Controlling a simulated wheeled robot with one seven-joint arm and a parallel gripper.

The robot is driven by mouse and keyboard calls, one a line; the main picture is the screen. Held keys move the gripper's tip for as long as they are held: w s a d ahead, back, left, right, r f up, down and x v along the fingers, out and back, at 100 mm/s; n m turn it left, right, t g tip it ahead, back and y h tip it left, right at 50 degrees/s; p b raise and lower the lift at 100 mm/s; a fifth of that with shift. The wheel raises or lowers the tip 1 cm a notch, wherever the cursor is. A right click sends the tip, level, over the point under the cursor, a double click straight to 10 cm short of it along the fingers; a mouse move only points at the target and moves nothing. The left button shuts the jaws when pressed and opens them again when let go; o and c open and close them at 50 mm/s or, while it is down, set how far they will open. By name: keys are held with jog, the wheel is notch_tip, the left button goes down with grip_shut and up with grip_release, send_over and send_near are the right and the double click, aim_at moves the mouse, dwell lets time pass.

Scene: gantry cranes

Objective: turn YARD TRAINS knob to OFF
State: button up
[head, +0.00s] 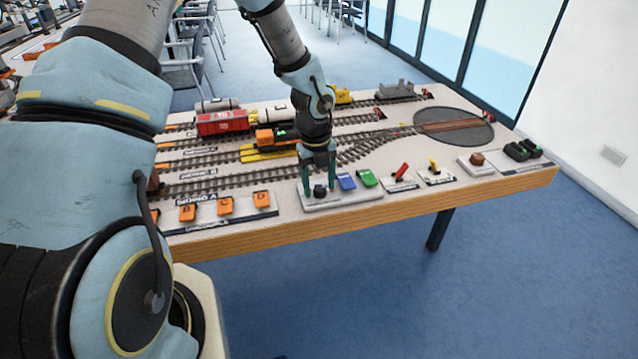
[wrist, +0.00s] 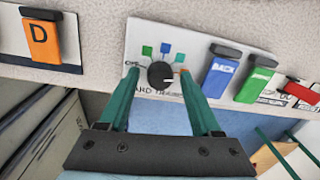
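The dark round knob (wrist: 161,75) sits on a light panel (head: 345,198) at the table's front edge; the lettering under it is partly hidden, reading like "YARD TRAINS". It also shows in the head view (head: 320,190). Small green and blue squares arc above the knob, and a bit of orange shows by the right finger. A pale mark on the knob appears to point right. My gripper (wrist: 158,70) is open, with one green finger on each side of the knob and visible gaps between. The head view also shows the gripper (head: 319,188) straddling it.
Right of the knob are a blue BACK switch (wrist: 221,75) and a green switch (wrist: 255,82), close to my right finger. Farther right is a red lever (head: 401,171). Orange lettered switches (head: 225,206) lie left. Model trains (head: 222,123) and tracks stand behind.

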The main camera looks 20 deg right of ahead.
grip_shut()
dwell(0.3)
